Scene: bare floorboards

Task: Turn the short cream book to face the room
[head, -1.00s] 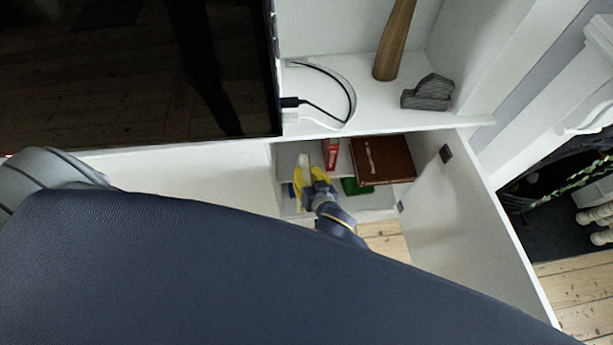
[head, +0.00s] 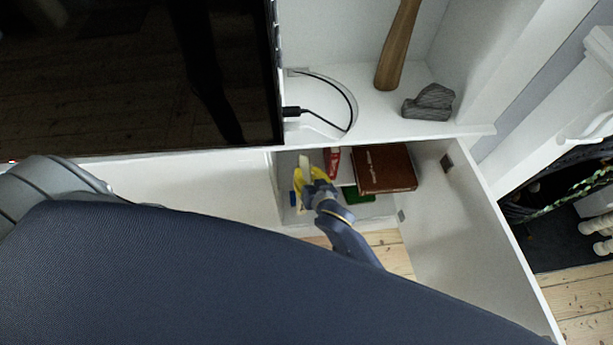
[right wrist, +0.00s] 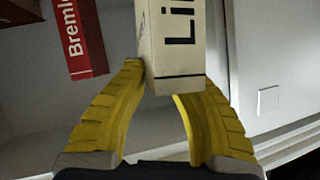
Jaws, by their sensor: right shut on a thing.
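The short cream book (right wrist: 176,50) is between the yellow fingers of my right gripper (right wrist: 163,88) in the right wrist view, with the dark letters "Li" on the side facing the camera. The fingers are shut on its lower end. In the head view my right gripper (head: 311,176) reaches into the open cabinet, and the cream book (head: 304,161) shows as a small pale piece at the fingertips. Most of the book is hidden there by the fingers. My left gripper is not in view.
A red book (head: 332,161) stands just right of the gripper, also in the right wrist view (right wrist: 79,38). A brown book (head: 384,168), a green item (head: 358,194) and a blue item (head: 293,198) are nearby. The open white door (head: 455,230) bounds the right.

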